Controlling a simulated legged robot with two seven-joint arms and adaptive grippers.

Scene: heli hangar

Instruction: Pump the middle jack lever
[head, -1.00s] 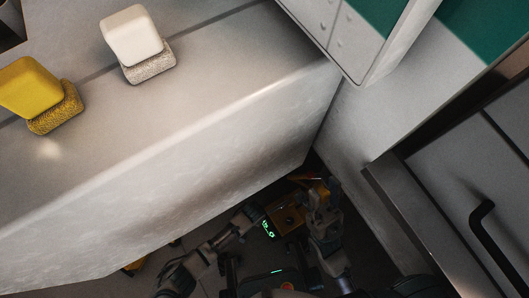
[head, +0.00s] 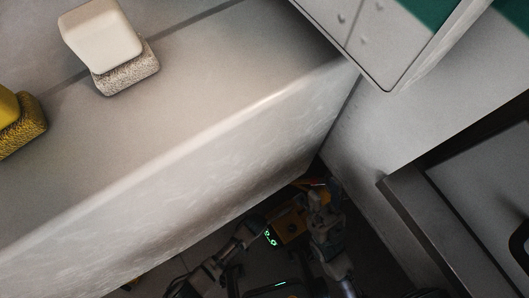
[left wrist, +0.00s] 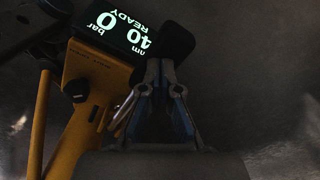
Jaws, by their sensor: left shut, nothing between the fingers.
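A yellow jack body (head: 291,224) with a green-lit display (head: 271,237) sits low in the dark gap in the head view. In the left wrist view the yellow body (left wrist: 97,115) fills the left side, and its display (left wrist: 118,32) reads READY, 40 and 0 bar. My left gripper (left wrist: 162,68) is shut and empty beside the body, its tips by a dark rounded piece (left wrist: 172,38); I cannot tell whether that is a lever end or whether they touch. My right gripper (head: 319,192) is beside the jack, its fingers too dark to read. The middle lever is not clear.
A pale wall-like block (head: 215,160) borders the gap on the left, with a white sponge-like block (head: 100,35) and a yellow one (head: 15,125) on top. A grey cabinet (head: 440,225) stands at the right. The gap around my arms is narrow.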

